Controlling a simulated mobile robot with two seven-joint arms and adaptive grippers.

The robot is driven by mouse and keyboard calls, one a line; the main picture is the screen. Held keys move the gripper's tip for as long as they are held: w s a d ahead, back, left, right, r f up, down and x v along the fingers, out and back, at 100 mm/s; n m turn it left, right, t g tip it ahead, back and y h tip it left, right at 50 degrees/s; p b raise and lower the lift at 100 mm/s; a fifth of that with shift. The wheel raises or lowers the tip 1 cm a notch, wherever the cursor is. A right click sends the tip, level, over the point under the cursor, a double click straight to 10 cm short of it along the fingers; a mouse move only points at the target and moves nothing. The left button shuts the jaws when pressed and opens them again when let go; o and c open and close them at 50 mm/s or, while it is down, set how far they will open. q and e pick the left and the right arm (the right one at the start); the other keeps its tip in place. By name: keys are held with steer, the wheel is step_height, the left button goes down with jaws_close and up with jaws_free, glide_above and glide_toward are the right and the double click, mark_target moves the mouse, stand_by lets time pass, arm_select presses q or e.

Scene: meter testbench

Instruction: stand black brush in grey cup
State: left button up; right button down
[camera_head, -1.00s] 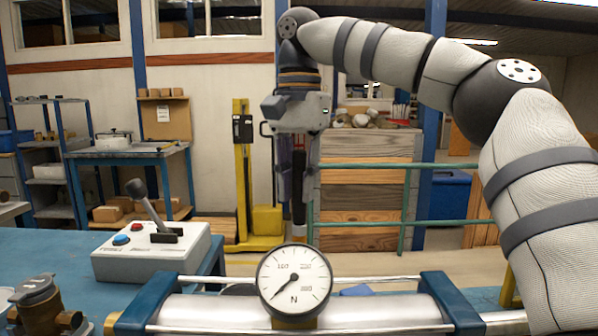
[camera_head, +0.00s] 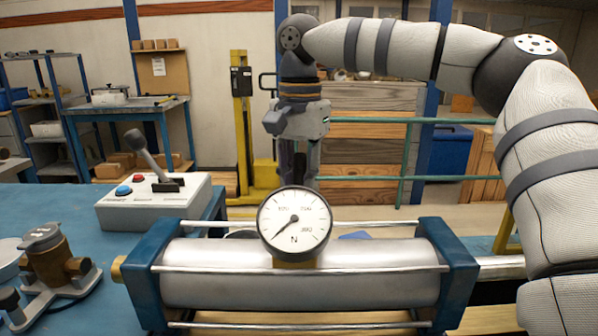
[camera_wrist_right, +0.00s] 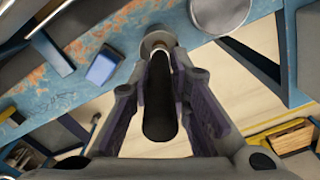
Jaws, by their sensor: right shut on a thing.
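My right gripper (camera_head: 299,172) hangs pointing down beyond the pressure gauge in the head view. In the right wrist view its fingers (camera_wrist_right: 163,105) are closed around the dark handle of the black brush (camera_wrist_right: 160,112). The brush points away from the wrist, with a pale band near its far end. A small round grey thing (camera_wrist_right: 156,40) shows at that far end; I cannot tell whether it is the grey cup below or part of the brush. In the head view the gauge hides the space below the gripper. My left gripper is out of view.
A gauge (camera_head: 294,222) on a metal cylinder (camera_head: 210,270) with blue end blocks stands in front. A lever box (camera_head: 150,203) and a brass fitting (camera_head: 50,258) are at left. A blue block (camera_wrist_right: 103,66) and a light round dish (camera_wrist_right: 220,12) lie on the blue bench (camera_wrist_right: 50,62).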

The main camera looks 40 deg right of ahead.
steer(key=c, duration=1.4)
jaws_free()
step_height(320, 180, up, 12)
steer(key=shift+d, duration=0.15)
